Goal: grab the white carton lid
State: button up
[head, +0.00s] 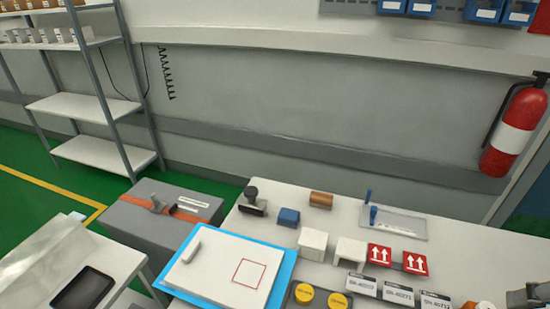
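A flat white panel (215,268) with a red square outline lies on a light blue mat (284,274) at the front left of the bench. It looks like the top of the white carton; I cannot tell where a lid edge lies. A small white rounded bar (191,252) rests on its left part. Two small white blocks, one (312,243) left of the other (350,251), stand right of the mat.
A grey case (130,218) with an orange strap stands left of the bench. A stamp (252,200), blue block (289,217), brown block (321,199), clear tray (405,225), red arrow labels (379,256), and yellow discs (304,294) crowd the bench. A black tray (82,288) lies lower left.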

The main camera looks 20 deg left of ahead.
aim_at(218, 269)
jog(key=u, duration=1.3)
jog(key=i+l+u, duration=0.15)
jog(key=l+u, duration=0.2)
jog(key=i+l+u, duration=0.1)
jog(key=l+u, duration=0.25)
jog(key=l, duration=0.2)
